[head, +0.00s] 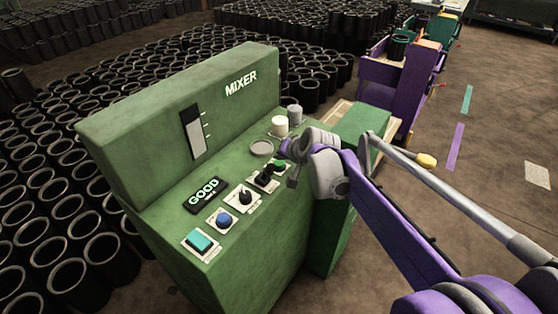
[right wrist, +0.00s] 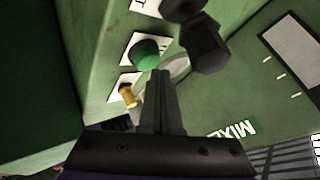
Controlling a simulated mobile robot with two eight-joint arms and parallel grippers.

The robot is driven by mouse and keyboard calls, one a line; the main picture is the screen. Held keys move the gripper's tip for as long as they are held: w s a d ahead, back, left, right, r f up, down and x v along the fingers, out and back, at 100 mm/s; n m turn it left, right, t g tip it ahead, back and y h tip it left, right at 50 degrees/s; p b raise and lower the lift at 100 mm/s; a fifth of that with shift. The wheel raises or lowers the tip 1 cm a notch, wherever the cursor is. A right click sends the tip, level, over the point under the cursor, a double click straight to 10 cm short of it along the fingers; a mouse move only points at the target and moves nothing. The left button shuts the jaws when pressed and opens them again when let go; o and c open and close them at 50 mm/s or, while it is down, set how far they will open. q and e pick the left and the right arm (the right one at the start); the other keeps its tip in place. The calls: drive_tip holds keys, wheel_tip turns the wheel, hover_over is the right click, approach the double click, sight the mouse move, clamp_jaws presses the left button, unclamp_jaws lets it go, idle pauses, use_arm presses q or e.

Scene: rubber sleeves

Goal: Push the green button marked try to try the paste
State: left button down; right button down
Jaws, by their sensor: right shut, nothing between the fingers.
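The green button (right wrist: 146,53) is a round dome on a white plate in the right wrist view. My right gripper (right wrist: 159,76) is shut and empty, its fingertips right beside the button's lower edge in that view. I cannot tell whether they touch it. In the head view my right gripper (head: 287,168) is over the far right part of the mixer's sloping panel and largely hides the button's area. The green mixer (head: 150,115) has a display (head: 203,194) reading GOOD. My left gripper is not in view.
A black lever (right wrist: 204,45) stands close to my right fingers, and a yellow knob (right wrist: 127,95) sits on the other side. A teal button (head: 199,241), blue knob (head: 224,220) and black knob (head: 244,197) line the panel. Cups (head: 280,126) stand at its far end.

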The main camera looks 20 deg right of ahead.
sight(280, 165)
drive_tip(key=shift+r, duration=0.3)
drive_tip(key=shift+r+p, duration=1.9)
drive_tip(key=shift+r, duration=0.7)
drive_tip(key=shift+f, duration=0.1)
